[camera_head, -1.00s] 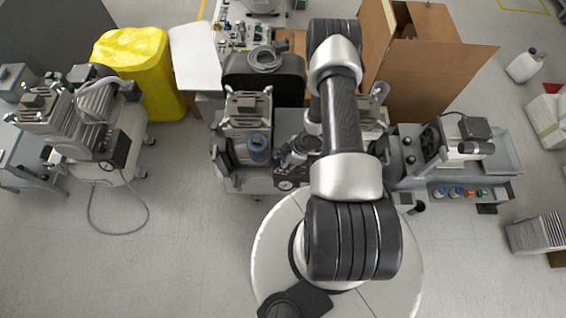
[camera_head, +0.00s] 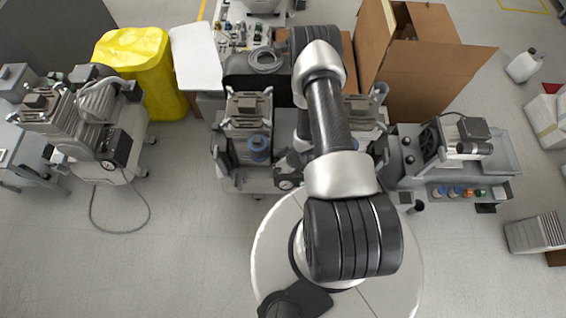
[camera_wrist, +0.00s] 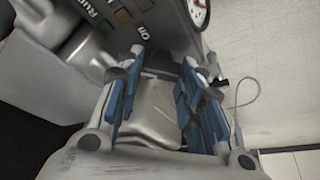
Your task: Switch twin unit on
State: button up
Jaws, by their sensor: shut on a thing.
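The twin unit (camera_head: 248,108) stands in the middle of the head view, with two grey motor heads on a tank cart. My arm covers its centre and right part. A round gauge (camera_head: 285,184) shows at its front. The head view hides the fingertips.
Another compressor (camera_head: 100,130) on a cart stands left, with a hose on the floor. A grey bench unit (camera_head: 455,150) stands right. A yellow-covered bin (camera_head: 140,65) and cardboard boxes (camera_head: 415,65) stand behind. The front-left floor is clear.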

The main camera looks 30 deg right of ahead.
jog(key=m+h, duration=0.1)
jog(key=m, duration=0.3)
jog(key=shift+a+m+h, duration=0.2)
jog(key=shift+m+h, duration=0.1)
jog(key=shift+h, duration=0.1)
jog(key=m, duration=0.2)
jog(key=m+h, duration=0.1)
jog(key=m, duration=0.1)
jog(key=shift+m+g+h+p, duration=0.3)
jog(key=shift+m, duration=0.1)
jog(key=shift+w, duration=0.1)
jog(key=o, duration=1.1)
jog(key=shift+c, duration=0.2)
